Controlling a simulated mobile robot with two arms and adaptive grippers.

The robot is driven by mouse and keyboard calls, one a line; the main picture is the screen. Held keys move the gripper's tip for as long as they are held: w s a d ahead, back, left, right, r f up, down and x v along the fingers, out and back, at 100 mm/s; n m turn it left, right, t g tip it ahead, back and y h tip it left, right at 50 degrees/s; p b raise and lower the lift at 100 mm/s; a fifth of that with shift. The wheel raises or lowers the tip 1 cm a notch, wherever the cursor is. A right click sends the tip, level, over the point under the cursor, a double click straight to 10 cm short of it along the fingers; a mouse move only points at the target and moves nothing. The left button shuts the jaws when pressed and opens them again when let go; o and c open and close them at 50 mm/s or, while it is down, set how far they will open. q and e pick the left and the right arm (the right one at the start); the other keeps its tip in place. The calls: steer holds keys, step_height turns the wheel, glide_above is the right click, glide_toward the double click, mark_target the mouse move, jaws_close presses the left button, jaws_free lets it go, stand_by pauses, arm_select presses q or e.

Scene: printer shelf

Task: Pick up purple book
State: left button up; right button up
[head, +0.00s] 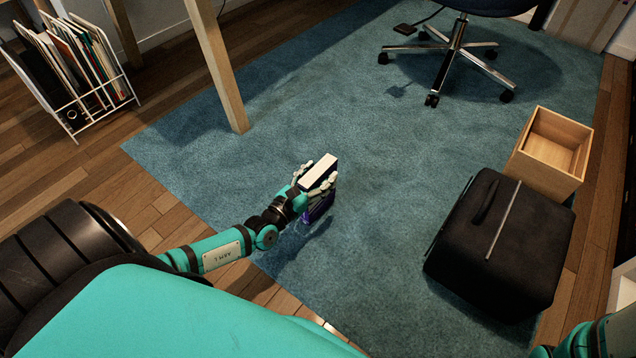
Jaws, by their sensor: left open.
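The purple book (320,169) is on the blue rug in the middle of the head view. Its pale page edge faces up, and a dark purple cover shows below. My left gripper (316,177) is at the book, with its fingers open on either side of the page block. I cannot tell whether the fingers touch the book. The gripper hides part of the cover. My right gripper is not in view; only part of my right arm shows at the lower right corner.
A black case (540,235) and an open wooden box (553,143) stand at the right. A wheeled chair (446,60) is at the back. A wooden leg (217,70) and a white file rack (75,75) are at the left. The rug (390,200) around the book is clear.

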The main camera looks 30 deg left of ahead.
arm_select(q)
steer(key=shift+c, duration=0.3)
jaws_close()
steer(key=shift+r, duration=0.15)
